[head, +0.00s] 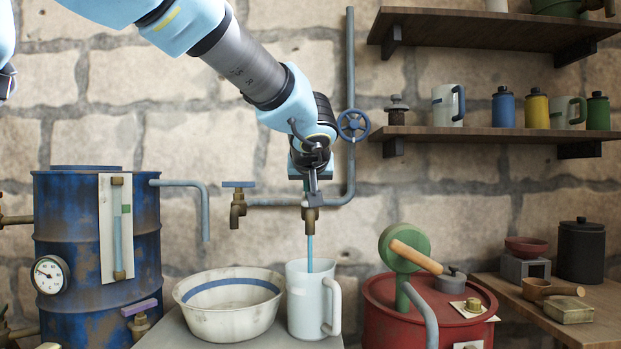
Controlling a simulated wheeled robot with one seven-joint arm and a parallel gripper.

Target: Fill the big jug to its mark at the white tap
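A pale grey-white jug (306,310) stands upright on the grey stand, its handle to the right. A brass tap (310,214) on the wall pipe is straight above its mouth. A thin blue stream of water (310,247) runs from this tap into the jug. The water level and any mark on the jug cannot be made out. My gripper (313,174) is at the top of this tap, over its handle, which it mostly hides. Whether the fingers are closed on the handle cannot be told.
A white bowl with a blue band (208,319) stands left of the jug. A blue-handled tap (238,200) is on the same pipe. A blue drum (77,255) is at left; a red drum (385,320) with a green hand pump (390,248) is close at right. Shelves hold jugs and canisters.

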